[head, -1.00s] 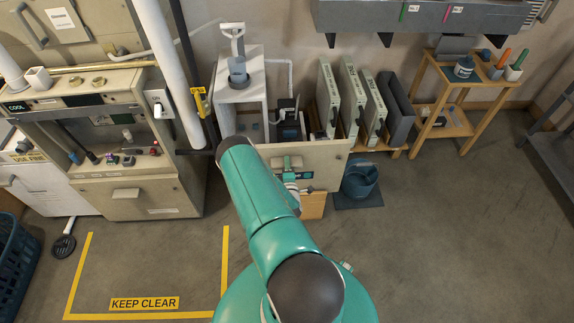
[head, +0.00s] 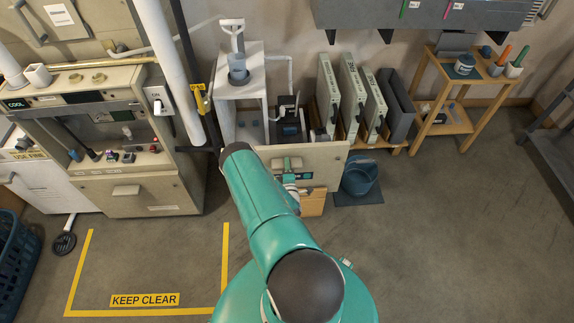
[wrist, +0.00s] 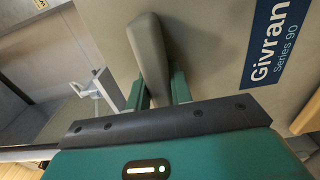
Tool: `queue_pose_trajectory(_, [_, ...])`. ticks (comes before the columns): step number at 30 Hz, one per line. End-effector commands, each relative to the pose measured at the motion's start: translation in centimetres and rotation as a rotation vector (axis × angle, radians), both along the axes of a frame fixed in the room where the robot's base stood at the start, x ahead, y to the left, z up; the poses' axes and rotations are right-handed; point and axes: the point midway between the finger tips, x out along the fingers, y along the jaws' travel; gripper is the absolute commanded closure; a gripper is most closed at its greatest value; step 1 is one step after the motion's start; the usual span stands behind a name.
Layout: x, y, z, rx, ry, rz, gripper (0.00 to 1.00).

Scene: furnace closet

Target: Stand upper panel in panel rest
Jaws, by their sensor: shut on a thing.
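The upper panel (head: 325,160) is a flat beige sheet held out in front of my arm in the head view. In the wrist view its face (wrist: 215,50) fills the upper right, with a dark blue "Givran Series 90" label (wrist: 280,42). My gripper (wrist: 160,92) is shut on the panel's raised grey-beige handle (wrist: 150,55), with a green finger on each side. In the head view my gripper (head: 290,177) is partly hidden by my arm. A light wooden piece (head: 313,203) shows just below the panel; I cannot tell whether it is the panel rest.
The furnace (head: 140,190) at left has an open upper bay. Grey-framed filters (head: 352,95) stand in a wooden rack right of the panel. A blue bucket (head: 360,178) stands close to the panel's right edge. Floor at right is clear; yellow "KEEP CLEAR" marking (head: 145,300) lies at left.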

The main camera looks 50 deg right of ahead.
Motion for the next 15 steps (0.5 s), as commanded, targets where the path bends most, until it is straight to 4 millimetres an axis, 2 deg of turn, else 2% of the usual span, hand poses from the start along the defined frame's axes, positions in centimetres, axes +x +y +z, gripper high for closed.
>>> queue_pose_trajectory(7, [0.06, -0.08, -0.62, -0.004, -0.003, 0.000, 1.00])
queue_pose_trajectory(8, [0.07, -0.10, -0.55, -0.005, -0.004, 0.000, 0.72])
queue_pose_trajectory(10, [0.06, -0.08, -0.55, -0.004, -0.003, 0.000, 0.59])
queue_pose_trajectory(11, [0.05, -0.07, -0.57, -0.004, -0.003, 0.000, 0.53])
queue_pose_trajectory(15, [0.03, -0.04, -0.62, -0.002, -0.002, 0.000, 0.53])
